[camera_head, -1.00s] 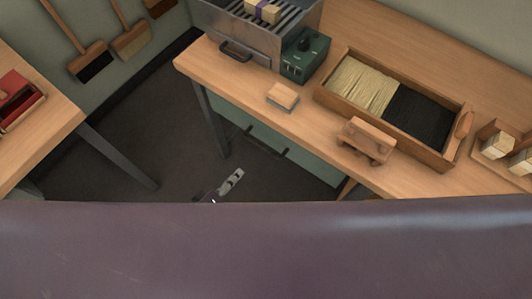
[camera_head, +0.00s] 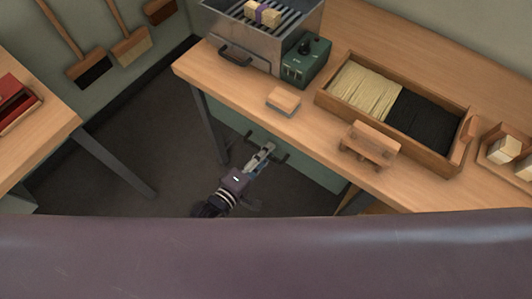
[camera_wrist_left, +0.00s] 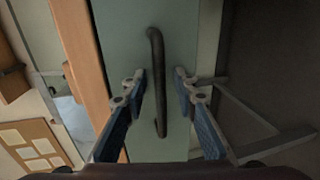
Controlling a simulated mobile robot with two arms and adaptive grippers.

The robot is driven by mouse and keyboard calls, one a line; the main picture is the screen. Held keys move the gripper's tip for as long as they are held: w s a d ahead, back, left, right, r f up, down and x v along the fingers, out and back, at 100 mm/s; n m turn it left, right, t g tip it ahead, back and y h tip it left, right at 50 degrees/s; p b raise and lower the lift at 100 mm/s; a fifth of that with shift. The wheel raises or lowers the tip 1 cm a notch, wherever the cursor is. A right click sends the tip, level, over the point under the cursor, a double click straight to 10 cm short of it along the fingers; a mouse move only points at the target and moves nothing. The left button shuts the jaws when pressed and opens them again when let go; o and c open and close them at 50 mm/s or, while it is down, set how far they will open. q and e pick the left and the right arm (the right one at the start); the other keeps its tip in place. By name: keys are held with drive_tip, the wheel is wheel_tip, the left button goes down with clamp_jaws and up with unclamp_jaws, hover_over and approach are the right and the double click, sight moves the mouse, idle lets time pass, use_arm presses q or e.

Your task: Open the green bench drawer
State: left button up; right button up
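The green bench drawer (camera_head: 315,170) sits under the front edge of the right bench, and its front looks closed. Its dark bar handle (camera_head: 284,158) is partly hidden by my left gripper (camera_head: 268,148), which reaches up to it from below. In the left wrist view, the handle (camera_wrist_left: 158,85) runs nearly upright across the pale green drawer front (camera_wrist_left: 185,25). The two blue-padded fingers of my left gripper (camera_wrist_left: 160,76) are spread, one on each side of the handle, with visible gaps. I cannot tell how deep the handle lies between them. My right gripper is not in view.
The wooden bench (camera_head: 235,90) carries a metal grill box (camera_head: 262,48), a green device (camera_head: 305,65), a bristle tray (camera_head: 452,150) and a wooden block stand (camera_head: 370,143). Bench legs (camera_head: 210,130) flank the dark, open floor (camera_head: 165,130).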

use_arm(q)
drive_tip(key=shift+c, duration=0.5)
clamp_jaws()
drive_tip(key=f+p+v, duration=0.1)
drive_tip(key=f+v, duration=0.1)
drive_tip(key=v, duration=1.1)
drive_tip(key=a+f+p+v, duration=0.1)
drive_tip(key=f+v, duration=0.2)
drive_tip(key=v, duration=1)
drive_tip(key=shift+s+f, duration=0.2)
drive_tip(key=shift+s, duration=0.45)
drive_tip(key=shift+a, duration=0.1)
drive_tip(key=shift+o, duration=0.5)
unclamp_jaws()
